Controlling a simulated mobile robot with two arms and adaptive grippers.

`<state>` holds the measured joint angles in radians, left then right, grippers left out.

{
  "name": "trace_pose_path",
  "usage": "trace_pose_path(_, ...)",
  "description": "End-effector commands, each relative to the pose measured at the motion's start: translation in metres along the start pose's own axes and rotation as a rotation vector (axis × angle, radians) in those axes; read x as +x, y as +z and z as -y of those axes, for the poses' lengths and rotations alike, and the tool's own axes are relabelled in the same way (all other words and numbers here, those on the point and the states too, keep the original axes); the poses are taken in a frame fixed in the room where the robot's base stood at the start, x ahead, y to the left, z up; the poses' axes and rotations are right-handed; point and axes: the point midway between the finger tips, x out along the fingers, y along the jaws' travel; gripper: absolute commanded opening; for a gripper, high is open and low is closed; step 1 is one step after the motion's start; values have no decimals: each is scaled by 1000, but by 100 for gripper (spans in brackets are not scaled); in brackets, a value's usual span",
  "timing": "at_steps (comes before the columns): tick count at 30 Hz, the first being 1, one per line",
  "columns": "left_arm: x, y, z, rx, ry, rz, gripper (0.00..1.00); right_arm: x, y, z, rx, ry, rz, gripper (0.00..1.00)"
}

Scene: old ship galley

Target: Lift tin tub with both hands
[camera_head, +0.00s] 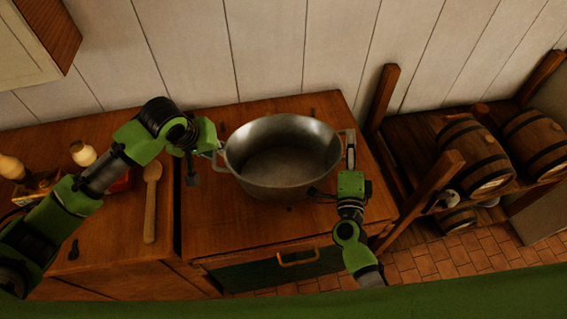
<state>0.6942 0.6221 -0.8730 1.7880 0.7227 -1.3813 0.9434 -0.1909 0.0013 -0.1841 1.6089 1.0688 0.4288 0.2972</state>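The tin tub (283,160), a round grey metal basin with a handle on each side, stands upright on the wooden counter in the middle of the head view. It looks empty. My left gripper (212,158) is at the tub's left handle. My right gripper (348,146) is at the right side of the rim, by the right handle. Both grippers are small here and their fingers partly merge with the handles, so I cannot tell whether either is closed on its handle.
A wooden spoon (151,200) lies on the counter left of the tub. Jars and a small box stand further left. A wooden rack with barrels (476,155) is at the right. A planked wall (265,50) rises behind the counter.

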Motion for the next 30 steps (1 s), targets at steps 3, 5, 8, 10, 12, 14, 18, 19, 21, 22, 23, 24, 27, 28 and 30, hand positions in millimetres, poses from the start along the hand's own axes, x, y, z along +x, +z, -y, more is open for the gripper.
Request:
trace_pose_path(3,0,0,0,0,0,0,16,0,0,0,0,0,0,28)
trace_pose_path(5,0,0,0,0,0,0,11,0,0,0,0,0,0,22)
trace_pose_path(8,0,0,0,0,0,0,0,0,0,0,0,0,0,0)
trace_pose_path(10,0,0,0,0,0,0,0,0,0,0,0,0,0,0)
trace_pose_path(12,0,0,0,0,0,0,0,0,0,0,0,0,0,0)
trace_pose_path(14,0,0,0,0,0,0,0,0,0,0,0,0,0,0)
trace_pose_path(18,-1,-1,0,-1,2,-2,0,0,0,2,1,-3,-2,0)
trace_pose_path(19,-2,-1,0,-1,2,-2,0,0,0,2,1,-3,-2,0)
trace_pose_path(21,-3,-2,-1,-1,2,-3,0,0,-1,3,1,-3,-1,0)
trace_pose_path(22,-3,-2,-1,-1,1,-3,0,0,-1,4,1,-3,-1,0)
trace_pose_path(23,-4,-2,-1,-1,1,-3,0,0,-1,5,0,-3,-1,0)
trace_pose_path(24,-6,-3,-1,-1,1,-3,0,0,-1,6,0,-3,-1,0)
trace_pose_path(27,-11,-6,-2,-1,1,-3,0,0,-2,12,0,-3,-1,0)
trace_pose_path(28,-14,-6,-3,-1,1,-3,0,1,-3,15,0,-3,-1,0)
trace_pose_path(30,-19,-9,-4,-1,1,-3,0,1,-4,21,0,-3,-1,0)
